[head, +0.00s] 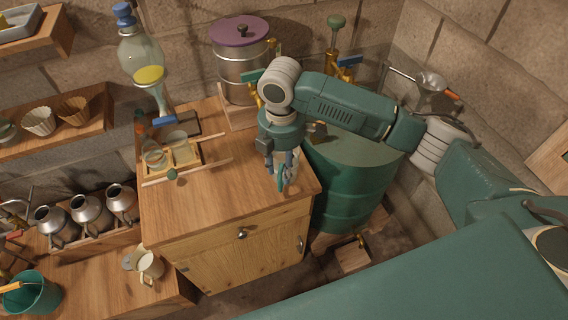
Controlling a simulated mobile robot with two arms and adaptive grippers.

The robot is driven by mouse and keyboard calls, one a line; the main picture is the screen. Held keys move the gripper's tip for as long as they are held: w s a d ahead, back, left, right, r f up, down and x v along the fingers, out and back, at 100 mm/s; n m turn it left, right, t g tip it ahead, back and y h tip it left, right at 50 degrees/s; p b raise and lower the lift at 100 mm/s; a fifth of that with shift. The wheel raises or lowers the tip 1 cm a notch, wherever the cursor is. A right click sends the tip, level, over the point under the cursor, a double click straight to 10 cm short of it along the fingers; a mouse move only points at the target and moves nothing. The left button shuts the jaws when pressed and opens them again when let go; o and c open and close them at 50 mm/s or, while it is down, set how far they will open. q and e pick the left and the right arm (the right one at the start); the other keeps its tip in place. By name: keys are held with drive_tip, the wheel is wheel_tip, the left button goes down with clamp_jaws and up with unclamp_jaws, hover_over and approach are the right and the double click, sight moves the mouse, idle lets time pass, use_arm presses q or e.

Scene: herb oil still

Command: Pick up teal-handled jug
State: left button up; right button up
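The teal-handled jug (291,168) stands near the right front corner of the wooden cabinet top. It looks pale or clear, with its teal handle toward the front. My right gripper (281,173) points down from above, with its fingertips at the jug, around or right beside the handle. The fingers and wrist hide much of the jug. I cannot tell whether the fingers are closed on it or touch it. My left gripper is not in view.
A wooden rack with glass beakers (184,154) and a separating flask (141,56) are at the cabinet's back left. A purple-lidded metal pot (240,62) stands behind. A green barrel (350,180) is close on the right. The cabinet top's middle is clear.

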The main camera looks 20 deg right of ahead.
sight(280, 174)
drive_tip(key=f, duration=0.2)
drive_tip(key=f+p, duration=0.2)
drive_tip(key=f, duration=0.1)
drive_tip(key=shift+a+f, duration=0.3)
drive_tip(key=shift+a, duration=0.05)
drive_tip(key=shift+f, duration=0.25)
clamp_jaws()
